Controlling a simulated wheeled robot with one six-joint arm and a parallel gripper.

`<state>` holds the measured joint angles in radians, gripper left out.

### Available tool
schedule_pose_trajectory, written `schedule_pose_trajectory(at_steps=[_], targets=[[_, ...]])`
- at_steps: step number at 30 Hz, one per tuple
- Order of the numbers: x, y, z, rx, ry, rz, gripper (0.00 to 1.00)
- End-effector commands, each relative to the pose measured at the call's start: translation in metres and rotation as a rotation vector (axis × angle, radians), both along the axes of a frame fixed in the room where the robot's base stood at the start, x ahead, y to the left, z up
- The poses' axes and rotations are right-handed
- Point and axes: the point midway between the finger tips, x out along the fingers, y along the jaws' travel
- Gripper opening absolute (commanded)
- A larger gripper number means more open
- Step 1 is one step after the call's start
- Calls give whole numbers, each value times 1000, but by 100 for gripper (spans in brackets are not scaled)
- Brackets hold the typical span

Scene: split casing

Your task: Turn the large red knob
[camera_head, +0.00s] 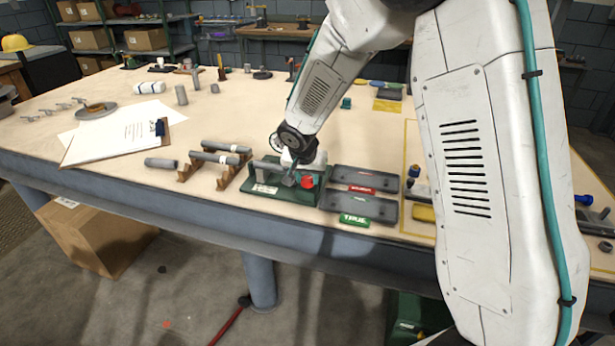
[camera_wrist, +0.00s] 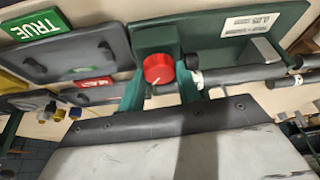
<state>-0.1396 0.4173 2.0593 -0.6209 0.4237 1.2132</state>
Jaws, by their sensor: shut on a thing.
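The large red knob (camera_head: 307,182) sits at the right end of a green fixture (camera_head: 262,190) near the table's front edge. In the wrist view the knob (camera_wrist: 158,67) is round, with a small white mark near its lower rim. My gripper (camera_head: 297,178) reaches down to the knob from behind. In the wrist view the two green fingers of my gripper (camera_wrist: 160,74) stand on either side of the knob and close in on it. My gripper is shut on the knob. The exact contact is hard to see.
Grey rods (camera_head: 215,157) lie on a wooden rack left of the fixture. Dark plates (camera_head: 365,180) with a red tag and a green TRUE tag (camera_head: 354,219) lie close on the right. A clipboard (camera_head: 115,140) lies further left. The table's middle is mostly clear.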

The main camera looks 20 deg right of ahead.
Motion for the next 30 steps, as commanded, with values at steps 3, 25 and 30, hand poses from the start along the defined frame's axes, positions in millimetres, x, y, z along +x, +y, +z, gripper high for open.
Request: schedule_pose_trajectory(at_steps=[3, 25, 30], targets=[[0, 1, 0, 0, 1, -7, 11], [-2, 1, 7, 1, -2, -8, 42], [-11, 7, 33, 1, -4, -7, 42]])
